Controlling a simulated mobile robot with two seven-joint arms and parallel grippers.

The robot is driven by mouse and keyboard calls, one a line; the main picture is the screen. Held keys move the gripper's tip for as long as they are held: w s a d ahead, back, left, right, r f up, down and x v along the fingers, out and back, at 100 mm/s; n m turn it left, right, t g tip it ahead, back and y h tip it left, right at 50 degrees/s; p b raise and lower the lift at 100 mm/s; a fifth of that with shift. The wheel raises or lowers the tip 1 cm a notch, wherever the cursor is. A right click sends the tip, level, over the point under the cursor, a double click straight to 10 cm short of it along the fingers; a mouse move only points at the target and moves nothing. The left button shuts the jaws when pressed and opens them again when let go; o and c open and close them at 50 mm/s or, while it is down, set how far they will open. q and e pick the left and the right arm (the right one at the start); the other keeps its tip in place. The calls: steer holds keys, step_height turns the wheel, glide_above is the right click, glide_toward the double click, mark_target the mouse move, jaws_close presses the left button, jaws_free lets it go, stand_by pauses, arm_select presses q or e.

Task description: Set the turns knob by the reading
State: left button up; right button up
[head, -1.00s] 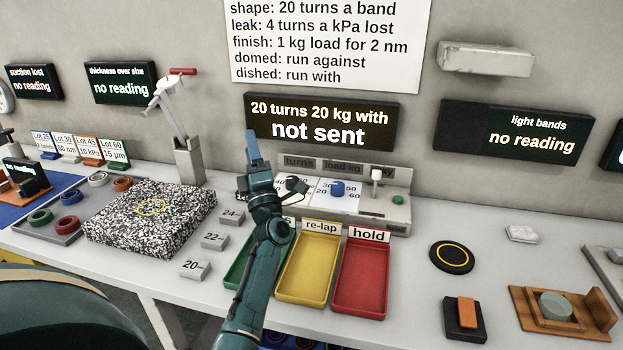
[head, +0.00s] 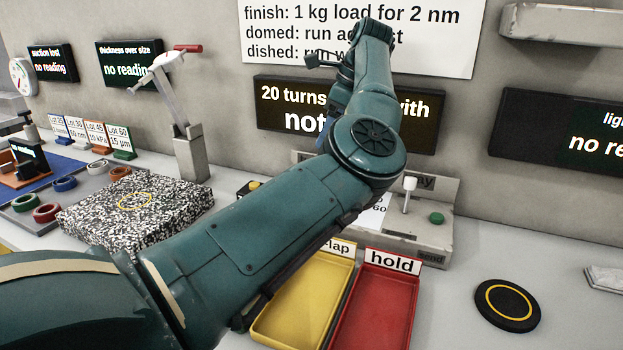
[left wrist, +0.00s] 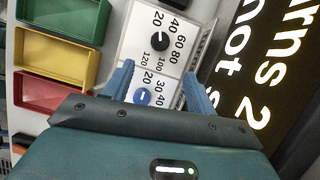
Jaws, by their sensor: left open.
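The black turns knob (left wrist: 159,41) sits on a white dial plate marked 20 to 120 in the left wrist view. The blue load knob (left wrist: 142,96) is beside it, on a plate with its own numbers. My left gripper (left wrist: 159,69) is open and empty, its blue fingers spread above the panel, with the turns knob just beyond the fingertips. No contact shows. The display (head: 278,108) shows "20 turns" and "with", partly covered. My right gripper is out of view.
The panel's white-topped lever (head: 408,192) and green button (head: 436,218) stand right of my arm. Yellow (head: 285,325) and red (head: 378,318) trays lie in front. The suction (head: 52,64) and thickness (head: 133,64) displays show no reading. A rules sheet (head: 440,35) hangs behind.

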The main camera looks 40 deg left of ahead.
arm_select(q)
steer(key=b+x, duration=0.2)
steer(key=x, duration=1)
steer(key=shift+s+a+f, duration=0.15)
steer(key=shift+a+f, duration=0.05)
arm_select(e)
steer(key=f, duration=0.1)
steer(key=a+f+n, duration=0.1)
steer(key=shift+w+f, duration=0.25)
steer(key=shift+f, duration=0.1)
arm_select(q)
steer(key=shift+c, duration=0.4)
steer(key=c, duration=0.9)
